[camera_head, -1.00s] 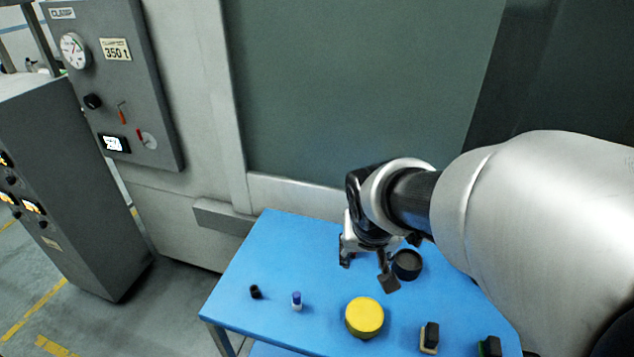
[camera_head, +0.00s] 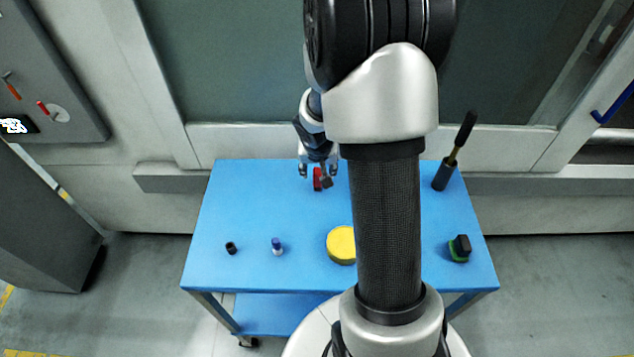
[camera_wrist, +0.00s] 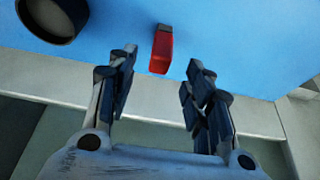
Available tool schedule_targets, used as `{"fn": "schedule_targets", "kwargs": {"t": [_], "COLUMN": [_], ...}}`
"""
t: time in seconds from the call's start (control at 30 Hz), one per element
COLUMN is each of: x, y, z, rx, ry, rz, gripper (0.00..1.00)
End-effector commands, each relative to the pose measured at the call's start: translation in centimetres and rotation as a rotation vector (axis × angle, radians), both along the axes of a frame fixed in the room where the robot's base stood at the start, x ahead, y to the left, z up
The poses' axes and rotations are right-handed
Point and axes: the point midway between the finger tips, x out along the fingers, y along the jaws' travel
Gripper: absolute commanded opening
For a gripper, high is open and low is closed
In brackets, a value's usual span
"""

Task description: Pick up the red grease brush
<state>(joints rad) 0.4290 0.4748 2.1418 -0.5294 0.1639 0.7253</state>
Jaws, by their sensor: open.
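A small red object with a dark end, which I take to be the red grease brush (camera_head: 317,179), lies near the back edge of the blue table (camera_head: 240,205). In the wrist view the red brush (camera_wrist: 161,52) shows between and just beyond my fingertips. My gripper (camera_head: 319,170) hangs over the back of the table at the brush, its fingers spread. In the wrist view my gripper (camera_wrist: 161,66) is open and empty, with a finger on each side of the brush in the picture. I cannot tell how high the fingertips are above it.
A dark round container (camera_wrist: 50,18) is near the brush. A yellow-topped tin (camera_head: 341,244), a blue-capped bottle (camera_head: 277,247) and a small black cylinder (camera_head: 231,248) stand in front. A green-and-black block (camera_head: 460,248) and a dark holder (camera_head: 444,176) with a long-handled brush are right.

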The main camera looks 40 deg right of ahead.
Motion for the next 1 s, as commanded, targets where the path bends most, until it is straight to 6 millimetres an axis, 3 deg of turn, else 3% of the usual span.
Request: {"fn": "schedule_targets", "kwargs": {"t": [0.1,0.37,0.63,0.9,1.0], "x": [0.5,0.9,2.0,2.2,2.2], "y": [-0.4,-0.7,-1.5,-1.7,-1.7], "z": [-1.6,-2.8,-6.6,-6.7,-6.7], "rx": [0.0,-0.001,0.001,-0.001,-0.001], "ry": [0.0,-0.001,0.001,-0.002,-0.002], "rz": [0.0,0.0,0.0,0.0,0.0], "gripper": [0.47,0.47,0.47,0.46,0.39]}}
